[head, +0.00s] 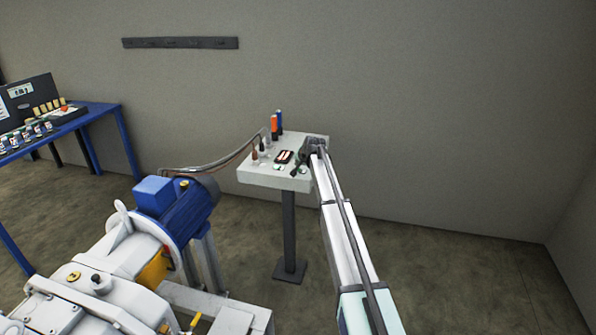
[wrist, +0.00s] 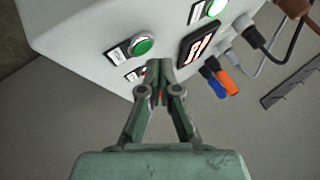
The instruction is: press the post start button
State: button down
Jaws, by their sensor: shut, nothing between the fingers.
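The control post (head: 288,225) stands upright with a pale sloped panel (head: 265,177) on top. In the wrist view, a green round button (wrist: 141,46) with a silver ring and a small label sits on the panel (wrist: 75,25). My gripper (wrist: 159,66) is shut and empty, its fingertips at the panel just below and right of that green button in the picture. I cannot tell whether the tips touch the panel. Something red behind the tips is mostly hidden. In the head view my gripper (head: 297,170) is over the panel's right part.
A lit green lamp or button (wrist: 215,8) and a dark display with red marks (wrist: 197,48) are beside the fingers. A blue-motored pump (head: 180,205) is left of the post; floor to the right is clear.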

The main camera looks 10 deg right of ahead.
jog(key=shift+f, duration=0.15)
dwell(0.7)
jog(key=shift+f+b, duration=0.3)
